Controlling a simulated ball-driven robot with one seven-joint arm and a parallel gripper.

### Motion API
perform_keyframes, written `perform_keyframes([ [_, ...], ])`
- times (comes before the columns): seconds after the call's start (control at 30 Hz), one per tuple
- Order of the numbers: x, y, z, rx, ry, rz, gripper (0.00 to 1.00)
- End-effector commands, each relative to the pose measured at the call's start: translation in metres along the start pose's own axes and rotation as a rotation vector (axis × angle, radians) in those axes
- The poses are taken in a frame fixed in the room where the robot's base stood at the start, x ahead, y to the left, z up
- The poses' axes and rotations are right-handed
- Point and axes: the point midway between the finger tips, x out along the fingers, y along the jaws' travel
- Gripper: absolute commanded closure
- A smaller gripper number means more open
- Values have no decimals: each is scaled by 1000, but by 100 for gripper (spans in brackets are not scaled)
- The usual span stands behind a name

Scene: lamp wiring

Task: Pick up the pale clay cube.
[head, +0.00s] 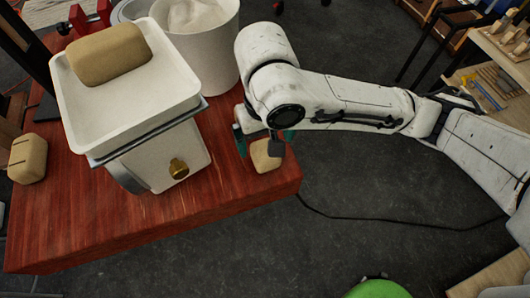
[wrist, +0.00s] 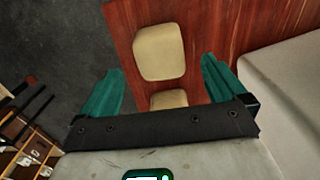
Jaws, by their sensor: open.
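A pale clay cube (head: 266,155) with rounded edges sits on the red wooden table near its right edge, its top partly covered by my gripper (head: 262,141). In the wrist view, a pale clay block (wrist: 160,52) lies just beyond and between the teal fingertips of my gripper (wrist: 163,65). A second pale clay face or block (wrist: 168,99) shows closer in, cut off by the gripper body. I cannot tell which of the two is the cube in the head view. My gripper is open, with space between each finger and the clay.
A white scale (head: 150,160) with a tray holding a larger clay block (head: 107,53) stands left of my gripper. A white bucket (head: 212,62) stands behind. Another clay block (head: 28,158) lies at far left. The table's right edge (head: 298,180) is close.

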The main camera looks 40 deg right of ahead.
Motion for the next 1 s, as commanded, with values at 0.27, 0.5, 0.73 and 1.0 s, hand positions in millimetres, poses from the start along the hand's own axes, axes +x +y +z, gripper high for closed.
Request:
perform_keyframes([
  [0.27,28,0,3,1,0,3,2],
  [0.5,53,-1,4,0,1,-1,2],
  [0.73,54,-2,4,0,2,-1,2],
  [1.0,54,-2,4,-1,2,-1,26],
])
